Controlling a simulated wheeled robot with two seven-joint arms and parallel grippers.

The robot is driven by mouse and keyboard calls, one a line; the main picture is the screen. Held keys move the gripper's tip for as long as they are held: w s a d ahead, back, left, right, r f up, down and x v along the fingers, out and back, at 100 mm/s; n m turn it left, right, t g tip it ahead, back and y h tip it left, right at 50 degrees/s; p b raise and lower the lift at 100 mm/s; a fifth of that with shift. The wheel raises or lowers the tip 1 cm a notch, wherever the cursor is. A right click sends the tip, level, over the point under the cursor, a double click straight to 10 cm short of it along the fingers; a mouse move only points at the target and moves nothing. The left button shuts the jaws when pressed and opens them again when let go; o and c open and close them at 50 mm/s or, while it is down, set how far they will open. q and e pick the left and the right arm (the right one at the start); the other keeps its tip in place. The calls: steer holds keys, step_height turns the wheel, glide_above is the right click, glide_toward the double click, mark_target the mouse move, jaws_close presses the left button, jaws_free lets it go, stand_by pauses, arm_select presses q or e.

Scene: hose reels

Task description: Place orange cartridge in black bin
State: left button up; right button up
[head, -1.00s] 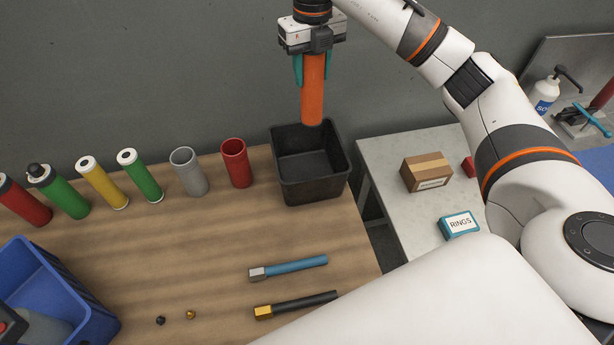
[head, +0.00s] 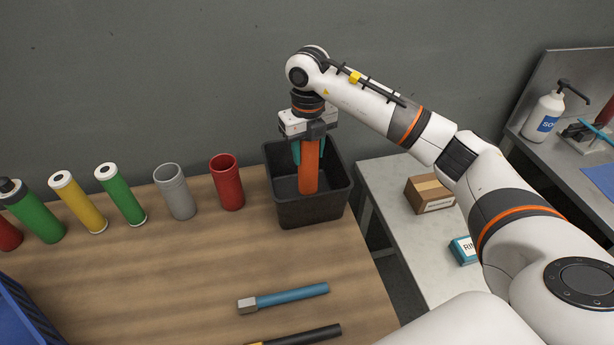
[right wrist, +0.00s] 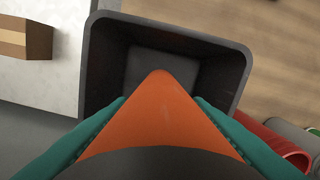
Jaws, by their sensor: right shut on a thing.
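The orange cartridge (head: 309,168) is upright, with its lower part inside the black bin (head: 313,213) in the head view. My right gripper (head: 309,146) is shut on the cartridge's upper part from above. In the right wrist view the teal fingers (right wrist: 160,115) press on both sides of the cartridge (right wrist: 160,105), and the bin (right wrist: 232,62) opens below it. I cannot tell whether the cartridge touches the bin floor. My left gripper is not in view.
A red cup (head: 227,183) and a grey cup (head: 175,192) stand left of the bin, with green and yellow cartridges beyond. A blue-handled tool (head: 290,296) lies in front. A cardboard box (head: 428,195) sits on the pale table (head: 380,180) at right.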

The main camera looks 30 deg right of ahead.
mark_target(308, 166)
step_height(308, 166, down, 6)
steer(key=shift+r+p, duration=0.15)
steer(key=shift+p, duration=0.55)
steer(key=shift+f, duration=0.25)
steer(key=o, duration=1)
steer(key=shift+o, duration=0.2)
steer(key=shift+r, duration=0.25)
steer(key=shift+r+b, duration=0.3)
step_height(308, 166, up, 11)
steer(key=b, duration=0.3)
steer(key=shift+r, duration=0.15)
